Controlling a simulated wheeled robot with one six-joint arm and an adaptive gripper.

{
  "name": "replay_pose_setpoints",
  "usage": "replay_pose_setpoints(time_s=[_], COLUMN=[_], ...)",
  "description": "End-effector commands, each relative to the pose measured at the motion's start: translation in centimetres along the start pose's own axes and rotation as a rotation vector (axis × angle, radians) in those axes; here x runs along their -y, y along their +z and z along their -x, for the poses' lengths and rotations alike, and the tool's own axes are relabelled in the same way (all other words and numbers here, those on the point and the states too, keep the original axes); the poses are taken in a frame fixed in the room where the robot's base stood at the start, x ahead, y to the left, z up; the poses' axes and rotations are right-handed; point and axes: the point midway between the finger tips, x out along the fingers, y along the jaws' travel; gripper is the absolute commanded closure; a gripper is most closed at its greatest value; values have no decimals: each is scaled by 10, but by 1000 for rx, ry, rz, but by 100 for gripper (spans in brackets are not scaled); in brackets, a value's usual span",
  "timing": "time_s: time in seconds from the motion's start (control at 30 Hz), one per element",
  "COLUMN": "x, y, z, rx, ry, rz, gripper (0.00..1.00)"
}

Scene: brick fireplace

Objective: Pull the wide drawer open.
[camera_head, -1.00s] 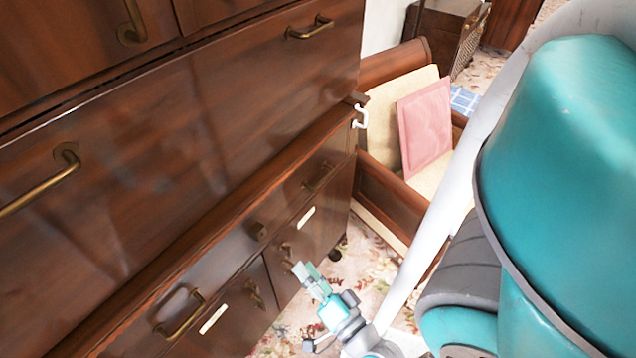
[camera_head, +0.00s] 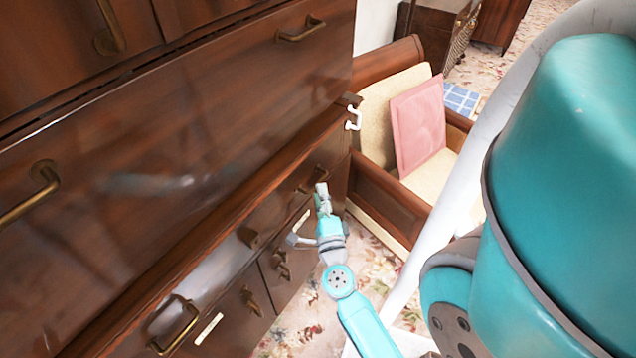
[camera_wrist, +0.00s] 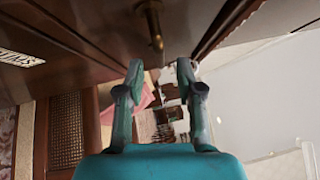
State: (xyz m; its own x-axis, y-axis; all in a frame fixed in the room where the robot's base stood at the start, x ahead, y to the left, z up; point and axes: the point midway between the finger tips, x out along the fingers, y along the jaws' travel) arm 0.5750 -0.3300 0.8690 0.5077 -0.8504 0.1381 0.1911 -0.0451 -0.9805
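The wide drawer (camera_head: 215,275) is a dark brown wooden front low in the cabinet, under a ledge. It looks closed. In the wrist view a brass handle (camera_wrist: 153,25) lies ahead of the fingertips, slightly left of centre. My gripper's fingers (camera_wrist: 160,72) are apart with nothing between them. I see no contact with the handle.
A larger upper panel (camera_head: 180,120) has its own brass handles. Lower fronts with pale labels (camera_head: 208,329) are below the drawer. A wooden chair with a pink cushion (camera_head: 417,125) stands close by on the right. Flowered carpet (camera_head: 305,325) is open below.

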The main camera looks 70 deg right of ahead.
Motion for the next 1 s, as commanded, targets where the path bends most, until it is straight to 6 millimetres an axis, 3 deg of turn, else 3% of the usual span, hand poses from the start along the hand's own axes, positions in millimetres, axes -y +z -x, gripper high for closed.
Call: replay_pose_setpoints(time_s=[0.1,0.3,0.7,0.87,1.0], x=[1,0,0,0,0], y=[0,0,0,0,0], z=[-19,-38,-44,-44,-44], rx=[-1,0,2,2,2], ry=[-3,0,0,0,0], rz=[-1,1,2,2,2], gripper=[64,64,64,100,100])
